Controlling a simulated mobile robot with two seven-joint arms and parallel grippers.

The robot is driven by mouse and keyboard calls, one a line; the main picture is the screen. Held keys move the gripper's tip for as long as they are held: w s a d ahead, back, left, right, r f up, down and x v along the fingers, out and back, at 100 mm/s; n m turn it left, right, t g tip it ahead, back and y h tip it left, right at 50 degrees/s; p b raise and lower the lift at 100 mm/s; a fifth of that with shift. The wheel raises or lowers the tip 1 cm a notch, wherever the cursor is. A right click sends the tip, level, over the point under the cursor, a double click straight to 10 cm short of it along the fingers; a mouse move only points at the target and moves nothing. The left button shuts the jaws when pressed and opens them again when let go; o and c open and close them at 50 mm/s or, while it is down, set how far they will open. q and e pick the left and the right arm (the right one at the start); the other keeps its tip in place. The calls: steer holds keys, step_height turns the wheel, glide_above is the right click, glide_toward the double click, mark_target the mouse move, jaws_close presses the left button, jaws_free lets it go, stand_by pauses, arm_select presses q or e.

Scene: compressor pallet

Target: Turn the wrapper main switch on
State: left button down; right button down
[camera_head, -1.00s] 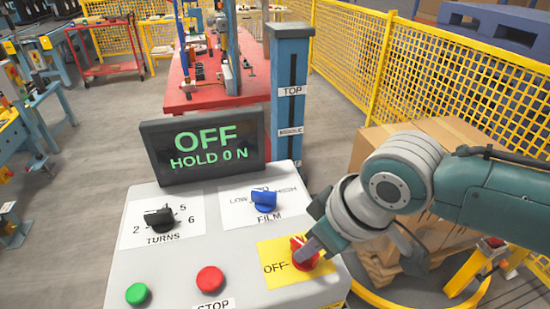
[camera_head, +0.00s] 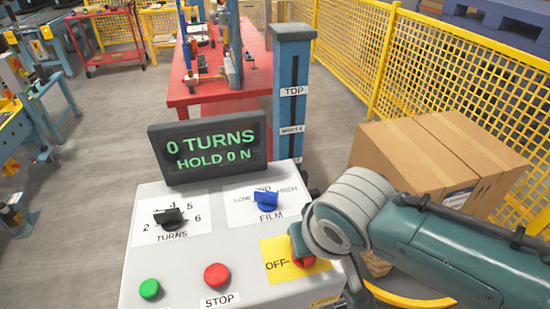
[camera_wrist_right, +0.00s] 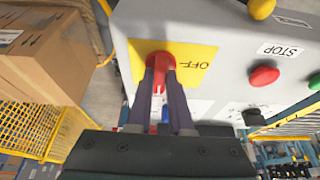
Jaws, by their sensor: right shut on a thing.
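The red main switch (camera_head: 304,261) sits on a yellow plate marked OFF at the right of the grey control panel (camera_head: 190,272). In the right wrist view the red switch handle (camera_wrist_right: 159,68) is between the two fingers of my right gripper (camera_wrist_right: 160,88), which is shut on it. My right arm hides part of the switch in the head view. The display (camera_head: 208,147) reads "0 TURNS" and "HOLD 0 N". My left gripper is not in view.
The panel also has a black turns knob (camera_head: 169,217), a blue film knob (camera_head: 266,201), a green button (camera_head: 150,289) and a red stop button (camera_head: 216,276). Cardboard boxes (camera_head: 430,165) stand to the right, before a yellow fence (camera_head: 450,85).

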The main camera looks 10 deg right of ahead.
stand_by(0.3)
steer(key=c, duration=0.8)
jaws_free()
steer(key=shift+s+r, duration=0.1)
steer(key=shift+r, duration=0.25)
steer(key=p+v, duration=0.3)
steer(key=v, duration=0.6)
steer(key=shift+s+r, duration=0.1)
